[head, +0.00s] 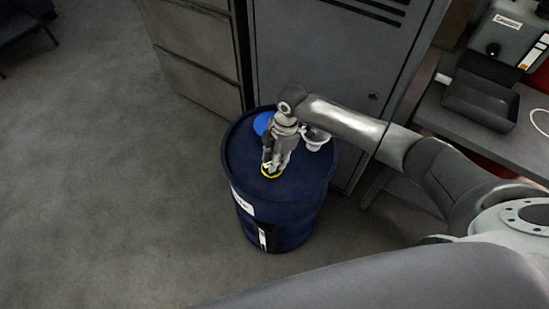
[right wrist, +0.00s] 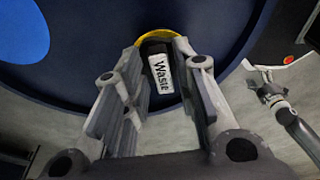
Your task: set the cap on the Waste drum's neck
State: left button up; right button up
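The Waste drum (head: 233,155) is a dark blue barrel standing on the floor; its top (right wrist: 90,35) fills much of the right wrist view. My right gripper (head: 270,168) points down over the near part of the drum top. The yellow rim also shows below the fingertips in the head view. The neck is hidden, so I cannot tell whether the cap touches it.
A blue disc (head: 262,123) and a white funnel-like cup (head: 316,139) are at the far side of the drum top. A grey cabinet (head: 340,60) stands right behind. A bench (head: 455,122) with a dark tray is at the right.

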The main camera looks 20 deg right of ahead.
jog(key=shift+o, duration=0.7)
jog(key=shift+r, duration=0.15)
notch_tip(320, 180, up, 12)
jog(key=d, duration=0.2)
jog(key=shift+d+f, duration=0.15)
jog(key=shift+f, duration=0.1)
